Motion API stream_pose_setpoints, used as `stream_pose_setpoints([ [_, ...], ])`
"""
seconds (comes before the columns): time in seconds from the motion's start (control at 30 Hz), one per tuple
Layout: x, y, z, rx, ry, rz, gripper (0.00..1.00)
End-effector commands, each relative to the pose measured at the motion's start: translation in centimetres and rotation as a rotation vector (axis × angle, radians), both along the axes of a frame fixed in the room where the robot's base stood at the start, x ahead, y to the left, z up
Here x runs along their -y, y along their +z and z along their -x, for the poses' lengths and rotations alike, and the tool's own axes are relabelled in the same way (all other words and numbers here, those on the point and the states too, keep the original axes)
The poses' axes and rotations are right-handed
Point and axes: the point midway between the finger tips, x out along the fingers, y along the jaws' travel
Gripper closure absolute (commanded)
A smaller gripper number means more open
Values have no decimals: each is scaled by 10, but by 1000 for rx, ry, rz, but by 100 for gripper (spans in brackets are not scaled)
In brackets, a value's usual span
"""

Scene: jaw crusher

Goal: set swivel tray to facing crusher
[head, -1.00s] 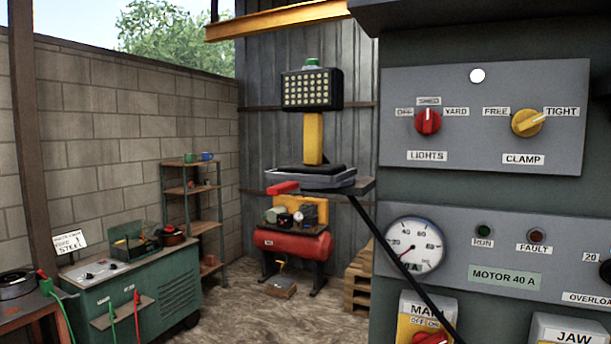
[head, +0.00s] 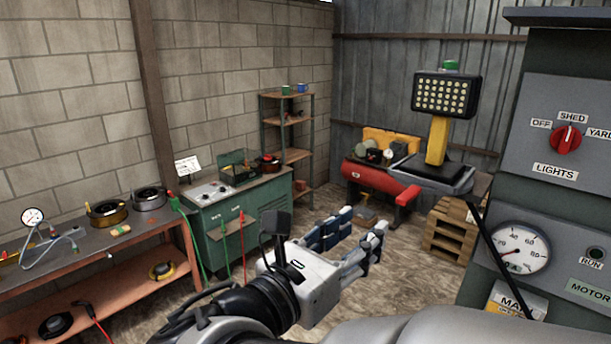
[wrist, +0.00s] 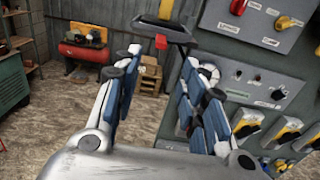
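The swivel tray (head: 462,187) is a dark, shallow tray on a bracket with a black diagonal strut, beside the grey control cabinet. A red handle (head: 408,195) sticks out at its left side. A yellow post with a lamp panel (head: 446,95) and green top stands upright on it. My gripper (head: 366,219) is open and empty, lower and to the left of the handle in the head view. In the wrist view, the tray (wrist: 163,30) and red handle (wrist: 161,41) show beyond the spread fingers (wrist: 162,58), apart from them. Part of the tray's mount is hidden.
The control cabinet (head: 552,95) with switches and a gauge stands close at right. A red compressor (head: 378,182) and wooden pallets (head: 450,233) stand behind the tray. A green welder cabinet (head: 240,215) and a workbench (head: 125,237) line the left wall. Floor between is clear.

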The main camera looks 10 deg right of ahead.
Motion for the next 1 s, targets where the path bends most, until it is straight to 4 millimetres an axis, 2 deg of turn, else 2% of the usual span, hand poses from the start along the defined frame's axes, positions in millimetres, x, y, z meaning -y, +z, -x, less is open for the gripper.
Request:
stream_pose_setpoints([
  [0.17, 19, -1, -12, 1, -7, 1, 62],
  [0.7, 108, -1, -81, 0, -9, -3, 62],
  [1.0, 134, -1, -103, 0, -3, -3, 62],
])
